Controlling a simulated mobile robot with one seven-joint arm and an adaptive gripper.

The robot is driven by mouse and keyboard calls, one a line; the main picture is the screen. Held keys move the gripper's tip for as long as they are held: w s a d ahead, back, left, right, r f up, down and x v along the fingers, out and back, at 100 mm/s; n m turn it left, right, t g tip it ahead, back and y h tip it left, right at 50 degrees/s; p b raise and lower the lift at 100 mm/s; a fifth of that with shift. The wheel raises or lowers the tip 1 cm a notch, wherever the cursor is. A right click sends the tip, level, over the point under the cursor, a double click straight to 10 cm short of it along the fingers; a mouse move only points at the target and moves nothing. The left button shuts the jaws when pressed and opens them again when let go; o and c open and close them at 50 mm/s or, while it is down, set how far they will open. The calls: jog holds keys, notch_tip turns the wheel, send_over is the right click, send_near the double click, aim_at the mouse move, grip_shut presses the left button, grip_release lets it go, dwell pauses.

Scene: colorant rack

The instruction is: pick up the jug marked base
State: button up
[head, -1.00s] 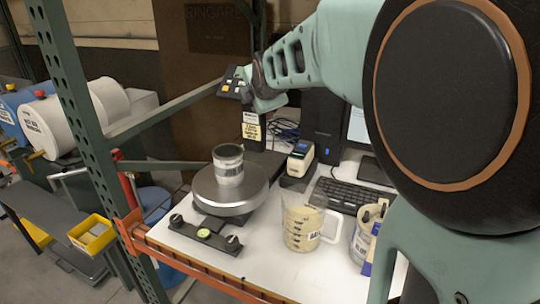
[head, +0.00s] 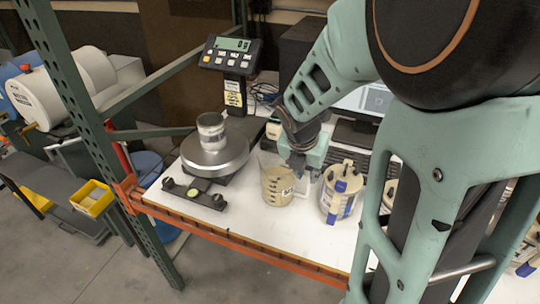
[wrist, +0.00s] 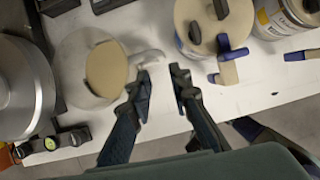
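The jug marked base (head: 276,186) is a clear jug holding beige liquid, standing upright on the white table right of the scale. In the wrist view the jug (wrist: 95,68) is seen from above at left, with its pale handle (wrist: 149,57) pointing right towards my fingers. My gripper (head: 299,168) is low at the jug's handle side in the head view. In the wrist view my gripper (wrist: 162,76) is open, with a gap between its two fingers. The handle's end lies just beyond the fingertips; I cannot tell whether they touch. The jug's label is partly hidden by my gripper.
A round scale (head: 214,156) with a metal can (head: 211,131) on it stands left of the jug. A paint can with a blue-handled brush (head: 342,192) stands close on the right. A keyboard (head: 345,158) lies behind. The table's orange front edge (head: 260,260) is near.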

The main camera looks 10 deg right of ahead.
aim_at(308, 186)
jog(key=b+x, duration=0.3)
jog(key=x, duration=0.2)
jog(key=shift+b, duration=0.35)
jog(key=b+x, duration=0.4)
jog(key=shift+s+d+f, duration=0.1)
jog(key=shift+s+f, duration=0.05)
jog(key=shift+f, duration=0.1)
jog(key=shift+d+f+b, duration=0.1)
jog(key=shift+f+b, duration=0.2)
jog(key=shift+b, duration=0.25)
jog(key=shift+r, duration=0.1)
jog(key=shift+c, duration=0.5)
grip_shut()
jog(key=shift+w+r, duration=0.1)
jog(key=shift+w, duration=0.15)
